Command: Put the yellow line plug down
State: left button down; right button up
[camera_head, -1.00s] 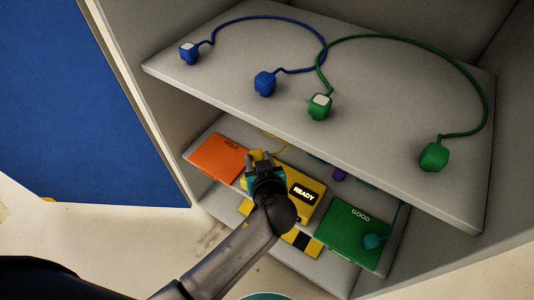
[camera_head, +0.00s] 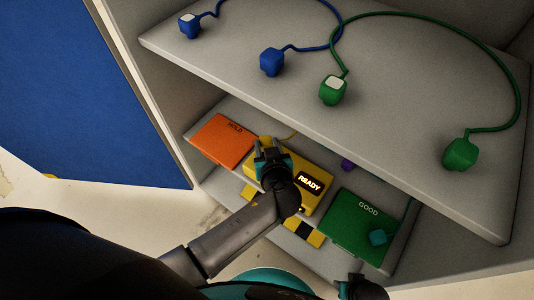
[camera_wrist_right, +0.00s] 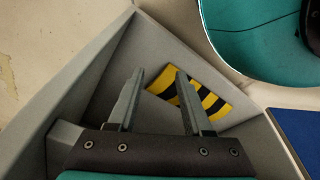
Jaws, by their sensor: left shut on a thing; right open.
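I cannot tell whether the plug touches the shelf or the box. My right gripper (camera_wrist_right: 160,78) is open and empty in the right wrist view, with a yellow-and-black striped patch (camera_wrist_right: 205,98) beyond its fingers.
A purple plug (camera_head: 347,165) is partly hidden. The upper shelf (camera_head: 230,65), holding blue (camera_head: 271,62) and green (camera_head: 333,90) plugs, overhangs the lower shelf.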

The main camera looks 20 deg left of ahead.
pick_arm(q)
jog(key=shift+f+b, duration=0.65)
jog(key=shift+f, duration=1.15)
pick_arm(e)
jog(key=shift+w+a+r, duration=0.25)
jog(key=shift+w+r, duration=0.05)
jog(key=shift+r, duration=0.2)
jog(key=shift+w+a+r, duration=0.25)
jog(key=shift+a+r, duration=0.05)
jog(key=shift+r, duration=0.25)
jog(key=shift+w+a+r, duration=0.25)
jog(key=shift+w+r, duration=0.05)
jog(key=shift+r, duration=0.2)
jog(key=shift+w, duration=0.1)
pick_arm(q)
jog(key=shift+f+b, duration=0.2)
jog(key=shift+b, duration=0.25)
pick_arm(e)
jog(key=shift+w+a+r, duration=0.1)
jog(key=shift+w+r, duration=0.1)
jog(key=shift+r, duration=0.15)
pick_arm(q)
jog(key=c, duration=0.7)
grip_release()
jog(key=shift+c, duration=0.2)
jog(key=o, duration=0.3)
pick_arm(e)
jog(key=shift+r, duration=0.2)
